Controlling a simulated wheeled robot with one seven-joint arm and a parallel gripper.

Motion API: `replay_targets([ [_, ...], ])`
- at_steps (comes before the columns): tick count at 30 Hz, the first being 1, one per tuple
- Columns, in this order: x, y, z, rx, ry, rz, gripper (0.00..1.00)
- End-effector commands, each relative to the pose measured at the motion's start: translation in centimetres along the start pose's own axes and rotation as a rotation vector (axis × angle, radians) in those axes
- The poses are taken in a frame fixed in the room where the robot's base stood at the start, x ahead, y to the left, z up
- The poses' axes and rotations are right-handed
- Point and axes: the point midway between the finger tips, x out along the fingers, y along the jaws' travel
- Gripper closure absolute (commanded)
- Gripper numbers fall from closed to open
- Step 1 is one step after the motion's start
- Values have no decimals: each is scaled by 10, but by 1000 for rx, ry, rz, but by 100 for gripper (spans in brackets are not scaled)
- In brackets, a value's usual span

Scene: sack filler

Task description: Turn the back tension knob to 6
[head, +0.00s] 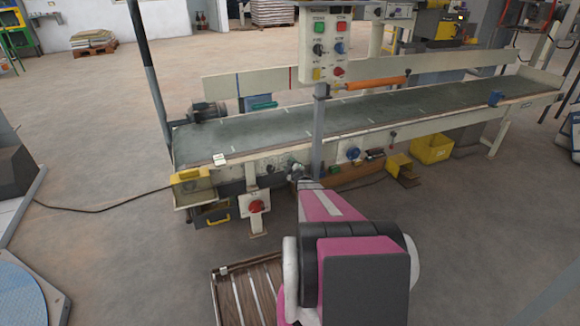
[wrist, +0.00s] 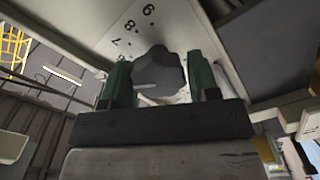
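A dark grey lobed knob (wrist: 159,75) with a pale pointer line sits on a light panel in the wrist view. Its line points toward the picture's left. A thin gap seems to show at the right finger; contact at the left is unclear. In the head view my gripper (head: 297,174) is small at the conveyor's front side, and the knob's label is not readable.
The long conveyor (head: 290,130) spans the scene. A control box (head: 328,48) on a post (head: 318,130) stands just behind my gripper. A red knob (head: 257,206), a blue knob (head: 353,153) and a yellow bin (head: 432,149) are nearby. A slatted pallet (head: 245,290) lies in front.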

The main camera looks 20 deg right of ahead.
Motion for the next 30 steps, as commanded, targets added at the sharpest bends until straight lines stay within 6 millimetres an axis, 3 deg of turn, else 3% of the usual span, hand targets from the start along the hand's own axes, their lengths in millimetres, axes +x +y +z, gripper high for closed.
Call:
replay_targets([
  [11, -1, 0, 0, 1, 0, 0, 25],
  [16, -11, 0, -1, 1, 0, 0, 25],
  [30, -90, 1, -2, 1, -1, -1, 25],
])
